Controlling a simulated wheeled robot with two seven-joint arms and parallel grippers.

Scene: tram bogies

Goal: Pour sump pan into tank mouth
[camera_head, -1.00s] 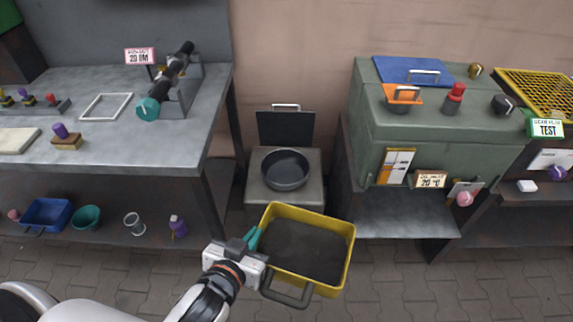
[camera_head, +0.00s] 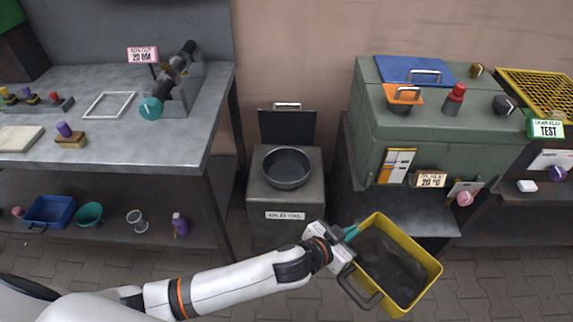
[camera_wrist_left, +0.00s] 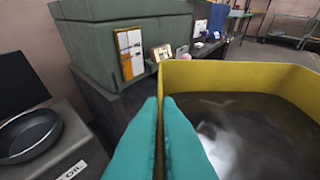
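The sump pan (camera_head: 431,268) is a yellow open box with a grey bail handle and dark liquid in it. My left gripper (camera_head: 350,234), with teal fingers, is shut on the pan's wall at its left end and holds it in the air. In the left wrist view the teal fingers (camera_wrist_left: 172,130) are close together at the yellow wall (camera_wrist_left: 230,75). The tank mouth (camera_head: 286,168) is a round dark basin on top of a grey tank (camera_head: 285,228), left of the pan. It also shows in the left wrist view (camera_wrist_left: 28,132). My right gripper is not in view.
A raised dark lid (camera_head: 287,125) stands behind the tank mouth. A green cabinet (camera_head: 440,120) on a bench is behind the pan. A workbench (camera_head: 190,140) is at the left. Paved floor (camera_head: 480,285) lies free at the front right.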

